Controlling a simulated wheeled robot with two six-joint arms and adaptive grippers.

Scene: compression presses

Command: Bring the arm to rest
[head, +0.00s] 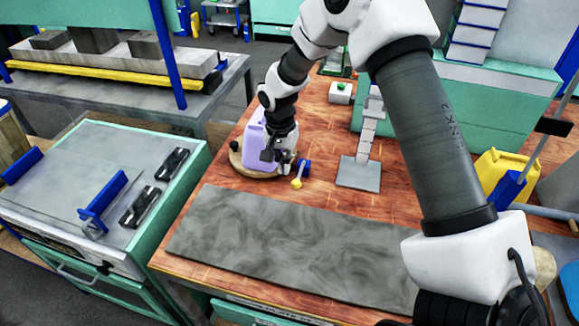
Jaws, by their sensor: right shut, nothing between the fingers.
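My right arm reaches from the right side over the wooden table (315,186). My right gripper (270,154) is shut and empty, low in front of a pale purple jug (254,142). The jug stands upright on a round wooden board (237,162), and the gripper and wrist hide part of it. I cannot tell whether the gripper touches the jug. My left gripper is out of view.
A blue and yellow item (301,173) lies right of the gripper. A grey mat (285,240) covers the front. A yellow container (495,173) stands at right.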

